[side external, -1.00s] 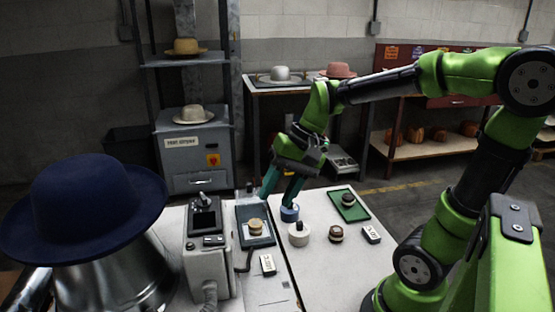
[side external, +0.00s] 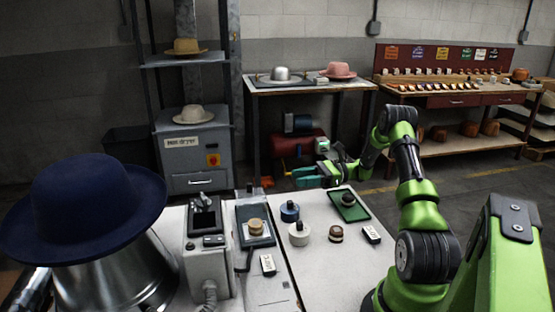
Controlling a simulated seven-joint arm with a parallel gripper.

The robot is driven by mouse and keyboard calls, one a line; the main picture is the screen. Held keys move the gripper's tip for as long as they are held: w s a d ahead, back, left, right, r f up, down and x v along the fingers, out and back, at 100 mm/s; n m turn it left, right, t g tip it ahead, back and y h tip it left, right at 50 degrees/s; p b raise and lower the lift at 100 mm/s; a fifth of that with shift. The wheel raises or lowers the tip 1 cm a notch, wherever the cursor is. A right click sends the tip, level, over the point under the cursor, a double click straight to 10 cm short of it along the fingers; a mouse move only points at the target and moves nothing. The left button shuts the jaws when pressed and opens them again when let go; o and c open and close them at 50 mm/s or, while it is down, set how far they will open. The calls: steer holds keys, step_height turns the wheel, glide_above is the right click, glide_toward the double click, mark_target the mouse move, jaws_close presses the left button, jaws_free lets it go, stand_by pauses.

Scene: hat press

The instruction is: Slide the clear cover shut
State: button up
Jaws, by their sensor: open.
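I cannot clearly make out the clear cover in the side external view. A dark rectangular tray or frame (side external: 266,241) lies on the white bench, with a small tan round piece (side external: 256,227) on it. A small grey machine (side external: 207,260) with a dark top stands just left of the tray. My gripper (side external: 292,177) is beyond the bench's far edge, to the right of the tray in the picture. Its teal fingers point left, and it is open and empty. It appears apart from everything on the bench.
A blue round piece (side external: 289,209), a white knobbed piece (side external: 299,235), a brown-striped piece (side external: 336,233) and a green tray (side external: 346,211) with a dark piece stand right of the dark tray. A large navy hat (side external: 85,205) on a metal form fills the left foreground.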

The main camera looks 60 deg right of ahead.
mark_target(249, 184)
steer(key=x, duration=1.6)
steer(key=shift+w+a+f, duration=0.1)
steer(key=shift+w+a, duration=0.15)
steer(key=shift+w, duration=0.05)
jaws_close()
